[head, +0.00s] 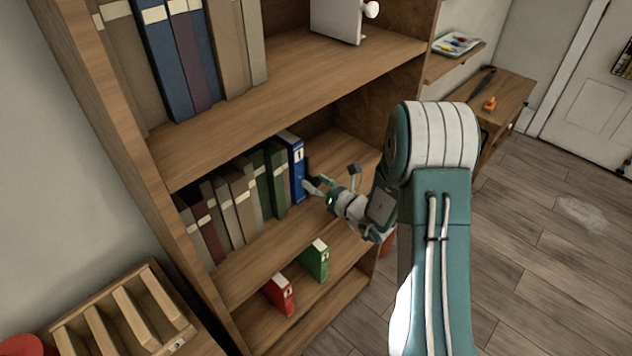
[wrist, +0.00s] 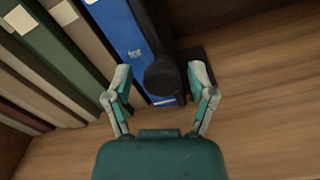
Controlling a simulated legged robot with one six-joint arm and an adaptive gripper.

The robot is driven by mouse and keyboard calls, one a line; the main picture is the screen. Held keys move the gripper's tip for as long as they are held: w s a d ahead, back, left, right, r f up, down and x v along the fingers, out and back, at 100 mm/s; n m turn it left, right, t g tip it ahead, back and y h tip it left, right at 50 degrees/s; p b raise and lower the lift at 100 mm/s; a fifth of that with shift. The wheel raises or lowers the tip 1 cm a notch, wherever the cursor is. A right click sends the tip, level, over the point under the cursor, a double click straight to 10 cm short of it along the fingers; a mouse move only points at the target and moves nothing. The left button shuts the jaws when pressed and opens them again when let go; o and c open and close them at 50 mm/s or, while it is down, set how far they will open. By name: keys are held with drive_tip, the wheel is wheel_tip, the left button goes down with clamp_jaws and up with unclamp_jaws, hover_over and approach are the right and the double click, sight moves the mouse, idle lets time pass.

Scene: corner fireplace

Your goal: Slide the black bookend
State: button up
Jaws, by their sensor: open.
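The black bookend (wrist: 163,76) stands upright on the middle shelf, against the right side of a blue binder (wrist: 124,38) that ends the row of books. In the wrist view its round knob faces me, and part of its flat base shows to the right. In the head view only a dark sliver of the bookend (head: 307,166) shows beside the blue binder (head: 291,165). My gripper (head: 332,179) is open in front of it. In the wrist view the two fingertips (wrist: 160,82) are on either side of the knob, with visible gaps. I cannot tell whether either finger touches the binder.
Several books (head: 240,205) fill the middle shelf to the left of the binder. The shelf (wrist: 265,105) is bare to the right of the bookend. The upper shelf (head: 290,75) lies above my gripper. Red (head: 279,294) and green (head: 316,262) binders stand on the lower shelf.

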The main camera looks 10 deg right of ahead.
idle(0.3)
drive_tip(key=v, duration=1.2)
drive_tip(key=shift+f, duration=0.1)
drive_tip(key=s+a+r+n+g+y, duration=0.1)
drive_tip(key=s+a+r+n+g, duration=0.5)
drive_tip(key=n, duration=0.4)
drive_tip(key=s+a+r+n+g, duration=0.4)
drive_tip(key=s+a+n+g, duration=0.3)
drive_tip(key=s+n, duration=0.15)
drive_tip(key=s+d+r+n+t+h, duration=0.3)
drive_tip(key=s+d+r+n+h, duration=0.4)
drive_tip(key=n+h, duration=0.4)
drive_tip(key=shift+s+d+r+n+t, duration=0.3)
drive_tip(key=shift+d+r+n, duration=0.25)
drive_tip(key=shift+n, duration=1.1)
drive_tip(key=shift+w+a, duration=0.1)
